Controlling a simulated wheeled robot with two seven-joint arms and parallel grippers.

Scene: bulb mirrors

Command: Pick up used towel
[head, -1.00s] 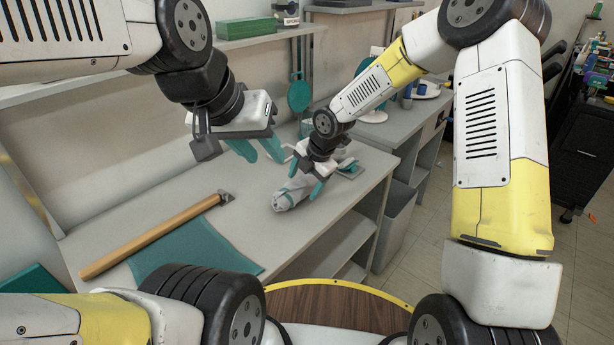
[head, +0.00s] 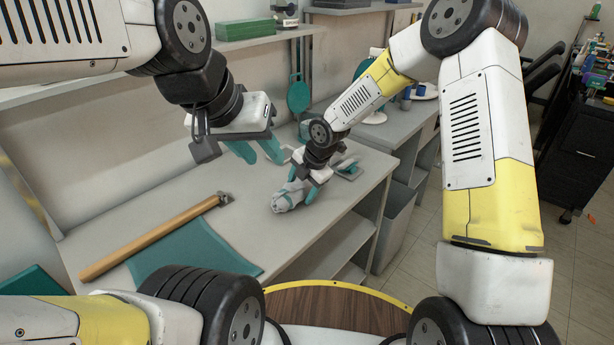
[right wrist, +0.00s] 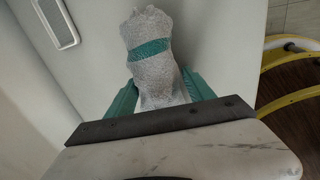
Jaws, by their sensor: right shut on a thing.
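The used towel (head: 287,198) is a crumpled light grey cloth roll with a teal band, lying on the grey worktop (head: 240,222). In the right wrist view the towel (right wrist: 147,45) lies between the teal fingers. My right gripper (head: 308,188) is shut on the towel's near end in that view. My left gripper (head: 258,152) hangs above the worktop to the left, its teal fingers apart and empty. Part of the towel is hidden behind the right gripper's fingers and palm.
A wooden-handled hammer (head: 150,238) and a teal cloth (head: 195,254) lie at the left of the worktop. A green box (head: 246,28) sits on the shelf above. A grey bin (head: 396,228) stands below at the right. The worktop's front middle is clear.

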